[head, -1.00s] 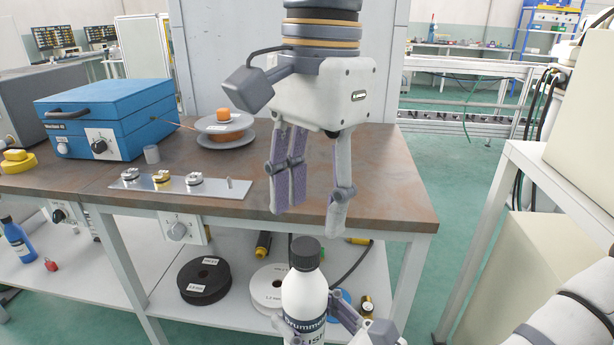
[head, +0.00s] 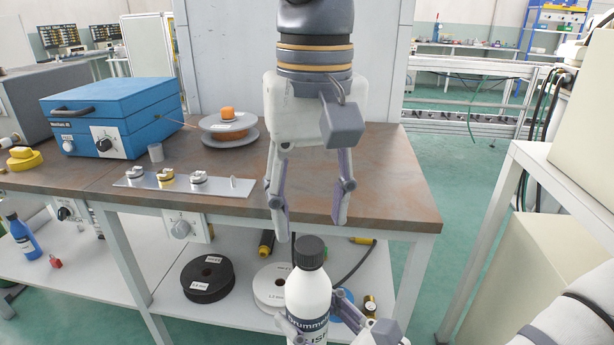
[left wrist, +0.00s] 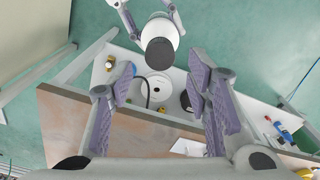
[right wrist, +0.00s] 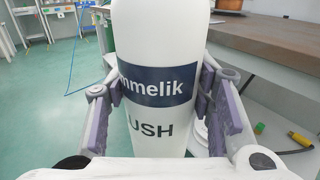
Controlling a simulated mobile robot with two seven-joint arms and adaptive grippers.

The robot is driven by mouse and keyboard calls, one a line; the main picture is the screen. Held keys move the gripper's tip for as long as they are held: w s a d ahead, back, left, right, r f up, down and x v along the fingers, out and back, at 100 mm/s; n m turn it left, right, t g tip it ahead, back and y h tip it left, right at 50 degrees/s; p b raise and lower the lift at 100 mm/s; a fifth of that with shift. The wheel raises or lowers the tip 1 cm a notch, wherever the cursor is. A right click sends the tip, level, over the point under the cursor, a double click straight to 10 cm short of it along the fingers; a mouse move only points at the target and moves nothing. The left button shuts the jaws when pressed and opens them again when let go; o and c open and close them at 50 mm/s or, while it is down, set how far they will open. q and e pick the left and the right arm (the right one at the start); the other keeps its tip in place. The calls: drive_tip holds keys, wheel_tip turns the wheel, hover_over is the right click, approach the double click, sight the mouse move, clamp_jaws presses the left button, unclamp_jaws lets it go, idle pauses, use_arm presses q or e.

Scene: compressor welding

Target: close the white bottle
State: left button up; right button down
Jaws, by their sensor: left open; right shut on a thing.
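The white bottle (head: 308,292) stands upright in front of the workbench, with a dark cap (head: 310,252) on its top. Whether the cap is screwed tight I cannot tell. My right gripper (right wrist: 155,88) is shut on the bottle's body, one finger on each side of the label. My left gripper (head: 311,225) is open and empty, pointing down just above the cap, its fingers apart and not touching it. In the left wrist view the cap (left wrist: 159,52) and the bottle's shoulder (left wrist: 160,28) show beyond the open fingers.
The workbench (head: 390,190) is behind the bottle, with a blue box (head: 115,115), a metal strip (head: 215,186) and a stack of discs (head: 230,130) on it. A lower shelf holds spools (head: 208,278). A white-framed stand (head: 545,165) is at the right.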

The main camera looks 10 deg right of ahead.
sight(310, 244)
use_arm(q)
drive_tip(key=shift+f, duration=2.35)
drive_tip(key=shift+c, duration=0.4)
clamp_jaws()
drive_tip(key=m, duration=0.4)
drive_tip(key=shift+a, duration=0.1)
drive_tip(key=m, duration=0.3)
drive_tip(key=shift+m, duration=0.4)
drive_tip(key=m, duration=1)
drive_tip(key=shift+o, duration=1.1)
unclamp_jaws()
drive_tip(key=shift+r, duration=0.1)
